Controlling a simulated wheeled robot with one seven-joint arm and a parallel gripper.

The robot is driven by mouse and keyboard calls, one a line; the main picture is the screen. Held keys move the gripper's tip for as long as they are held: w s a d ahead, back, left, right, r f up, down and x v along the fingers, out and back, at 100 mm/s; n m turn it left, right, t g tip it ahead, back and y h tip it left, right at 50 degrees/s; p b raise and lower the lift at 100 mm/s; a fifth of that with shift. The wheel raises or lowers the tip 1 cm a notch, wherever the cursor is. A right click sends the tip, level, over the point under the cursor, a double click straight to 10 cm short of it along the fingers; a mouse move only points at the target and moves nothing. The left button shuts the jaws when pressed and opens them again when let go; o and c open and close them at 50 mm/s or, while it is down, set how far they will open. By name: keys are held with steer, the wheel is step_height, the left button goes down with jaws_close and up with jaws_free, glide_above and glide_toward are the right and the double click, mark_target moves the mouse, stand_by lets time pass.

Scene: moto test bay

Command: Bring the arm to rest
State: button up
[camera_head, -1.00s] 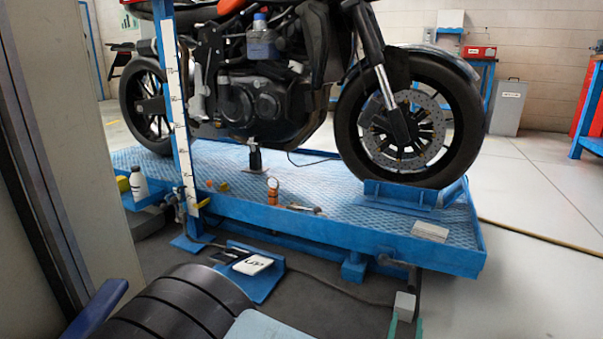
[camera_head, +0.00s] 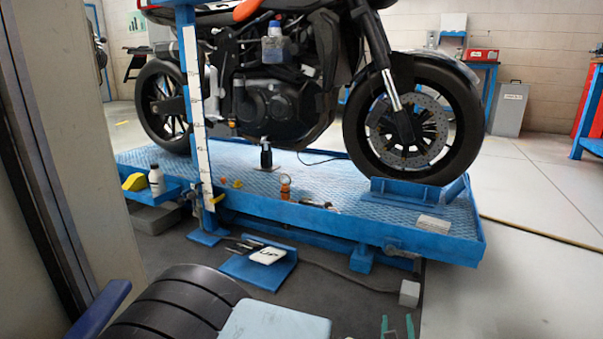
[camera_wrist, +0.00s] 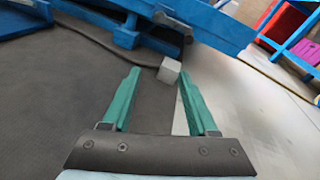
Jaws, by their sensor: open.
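My gripper (camera_head: 397,324) is at the bottom edge of the head view, right of centre. Its two green fingers stand apart with nothing between them. In the wrist view the open gripper (camera_wrist: 158,76) points over the dark floor mat. A small grey block (camera_head: 409,293) stands on the floor beyond the fingertips. The block also shows in the wrist view (camera_wrist: 169,70), close to the right fingertip in the picture; I cannot tell the exact gap.
A blue lift platform (camera_head: 330,228) carries a motorcycle (camera_head: 275,105). A cable runs to the grey block. A pale upright panel (camera_head: 80,150) is close on the left. Floor at right is clear.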

steer(key=w+a+r+n+g+y+p, duration=0.3)
steer(key=a+r+n+g+y+p, duration=0.25)
steer(key=n, duration=0.65)
steer(key=a+r+n+g+h+p, duration=0.1)
steer(key=a+r+n+g, duration=0.2)
steer(key=a+r+n, duration=0.4)
steer(key=a+r+n+g+p, duration=0.2)
steer(key=r+n, duration=0.2)
steer(key=r, duration=0.4)
steer(key=a+r+n+g+h+p, duration=0.1)
steer(key=a+r+n+g, duration=0.2)
steer(key=a+r+n, duration=0.4)
steer(key=s+a+r+n+p, duration=0.3)
steer(key=s+a+r+n, duration=0.25)
steer(key=a+r, duration=0.55)
step_height(320, 180, up, 40)
steer(key=s+d+p, duration=0.1)
steer(key=p, duration=3.7)
steer(key=shift+d+y, duration=0.35)
steer(key=shift+d, duration=0.05)
steer(key=shift+m+g, duration=0.25)
steer(key=shift+c, duration=0.3)
